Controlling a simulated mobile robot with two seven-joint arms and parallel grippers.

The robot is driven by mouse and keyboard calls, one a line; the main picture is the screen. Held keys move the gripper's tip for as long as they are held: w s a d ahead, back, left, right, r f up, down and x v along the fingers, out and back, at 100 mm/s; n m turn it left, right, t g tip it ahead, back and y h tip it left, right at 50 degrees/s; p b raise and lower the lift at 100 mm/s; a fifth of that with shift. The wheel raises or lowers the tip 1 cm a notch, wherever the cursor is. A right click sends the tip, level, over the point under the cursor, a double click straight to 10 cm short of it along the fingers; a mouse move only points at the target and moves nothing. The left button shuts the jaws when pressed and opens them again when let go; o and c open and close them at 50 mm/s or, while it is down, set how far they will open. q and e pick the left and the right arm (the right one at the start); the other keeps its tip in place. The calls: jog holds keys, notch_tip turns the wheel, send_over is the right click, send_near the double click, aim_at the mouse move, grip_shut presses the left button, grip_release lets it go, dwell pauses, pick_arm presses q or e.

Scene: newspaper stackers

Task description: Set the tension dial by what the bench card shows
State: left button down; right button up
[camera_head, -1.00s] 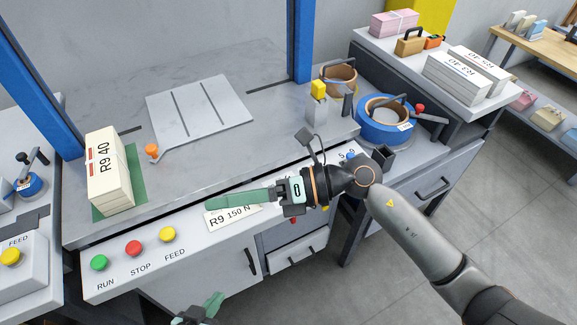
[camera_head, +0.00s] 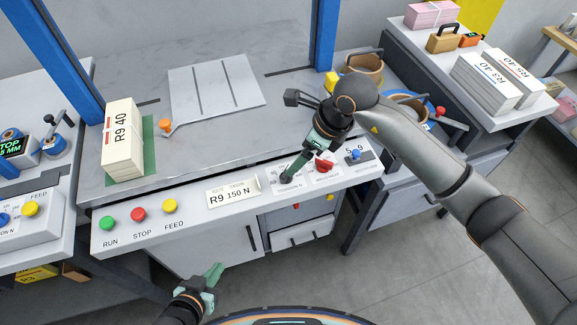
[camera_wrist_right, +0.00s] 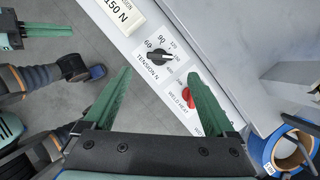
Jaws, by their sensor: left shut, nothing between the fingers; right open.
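The bench card (camera_head: 234,192) on the front panel reads "R9 150 N"; its edge also shows in the right wrist view (camera_wrist_right: 127,12). The tension dial (camera_wrist_right: 158,59) is a black knob marked "TENSION N", with 60, 90 and further numbers around it. I cannot tell its exact setting. My right gripper (camera_head: 289,173) is above the dial, fingers pointing down. In the right wrist view it is open and empty (camera_wrist_right: 160,75), with the dial beyond the gap between its fingertips. My left gripper (camera_head: 214,276) is shut and empty, low in front of the bench.
A red weld heat knob (camera_wrist_right: 187,98) sits beside the dial, close to one right finger. A blue knob (camera_head: 355,154) is further right. RUN (camera_head: 108,223), STOP (camera_head: 139,214) and FEED (camera_head: 170,206) buttons line the left panel. A paper stack (camera_head: 123,145) stands on the bench.

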jog(key=x, duration=0.8)
jog(key=shift+a+f, duration=0.1)
jog(key=shift+f, duration=0.2)
jog(key=c, duration=1.4)
